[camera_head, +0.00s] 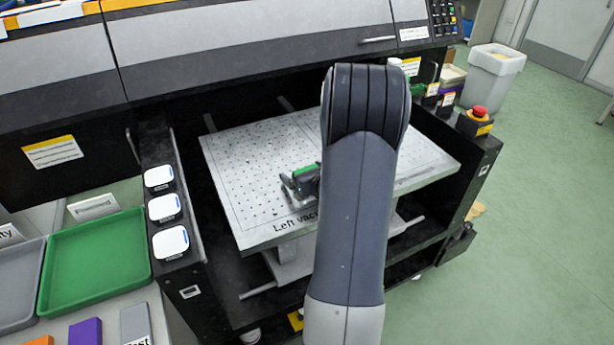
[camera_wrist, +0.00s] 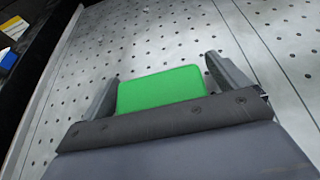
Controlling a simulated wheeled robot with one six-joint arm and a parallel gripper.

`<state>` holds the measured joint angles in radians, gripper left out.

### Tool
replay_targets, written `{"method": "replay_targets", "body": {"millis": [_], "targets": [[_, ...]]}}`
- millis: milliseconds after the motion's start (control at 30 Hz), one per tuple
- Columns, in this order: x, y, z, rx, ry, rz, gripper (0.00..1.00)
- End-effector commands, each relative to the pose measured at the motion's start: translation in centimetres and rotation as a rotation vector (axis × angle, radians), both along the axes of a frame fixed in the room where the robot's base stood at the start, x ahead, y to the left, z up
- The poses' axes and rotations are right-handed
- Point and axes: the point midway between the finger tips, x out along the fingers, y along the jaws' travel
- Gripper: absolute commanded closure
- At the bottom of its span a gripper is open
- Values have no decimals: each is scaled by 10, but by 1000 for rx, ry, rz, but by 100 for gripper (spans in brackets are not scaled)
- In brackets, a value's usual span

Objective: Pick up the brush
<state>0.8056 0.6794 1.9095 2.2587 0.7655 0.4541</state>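A green block-like thing (camera_wrist: 160,89) lies between the two fingers of my gripper (camera_wrist: 163,80) in the wrist view. It may be the brush or its handle; no bristles show. A narrow gap shows between it and the right finger; the left finger is very close to it or touching. My gripper looks open around it. In the head view my gripper (camera_head: 301,183) is low over the perforated table (camera_head: 250,150), with green (camera_head: 304,170) showing at it, partly hidden by my arm.
The table sits inside a black machine frame with raised side rails. White-topped pods (camera_head: 165,207) line the left rail. A green tray (camera_head: 95,262) is at lower left. A red emergency button (camera_head: 479,112) and several small bottles stand on the right rail. Most of the visible tabletop is bare.

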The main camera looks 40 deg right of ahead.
Motion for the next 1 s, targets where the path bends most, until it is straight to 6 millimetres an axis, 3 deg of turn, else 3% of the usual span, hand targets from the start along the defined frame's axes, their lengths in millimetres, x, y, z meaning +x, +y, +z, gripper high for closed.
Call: {"method": "replay_targets", "body": {"millis": [567,833,1000], "targets": [[0,0,0,0,0,0,52],[0,0,3,-1,-2,0,52],[0,0,24,-3,-4,0,52]]}}
